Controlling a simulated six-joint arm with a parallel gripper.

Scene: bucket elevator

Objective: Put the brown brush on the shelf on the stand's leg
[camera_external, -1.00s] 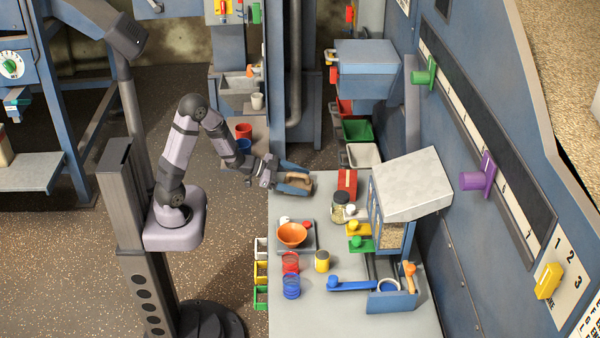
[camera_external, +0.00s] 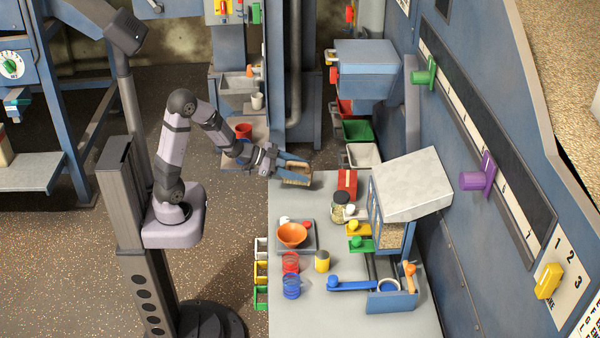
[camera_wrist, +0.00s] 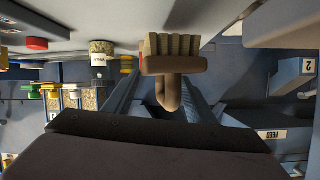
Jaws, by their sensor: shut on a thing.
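My gripper (camera_external: 293,170) is shut on the brown brush (camera_external: 297,181) and holds it above the back left end of the grey table. In the wrist view, the brush (camera_wrist: 175,66) sits between my fingers, its pale bristles pointing up in the picture and its looped handle toward the gripper. A blue stand (camera_external: 237,50) at the back has a small shelf (camera_external: 238,104) with a white cup. Another blue frame at the left carries a grey shelf (camera_external: 35,172). I cannot tell which of these is the shelf on the stand's leg.
The table (camera_external: 340,310) holds an orange bowl (camera_external: 292,234), a red box (camera_external: 347,184), jars and a hopper box (camera_external: 410,184). A red cup (camera_external: 243,131) stands below the small shelf. The floor between my base and the back stand is free.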

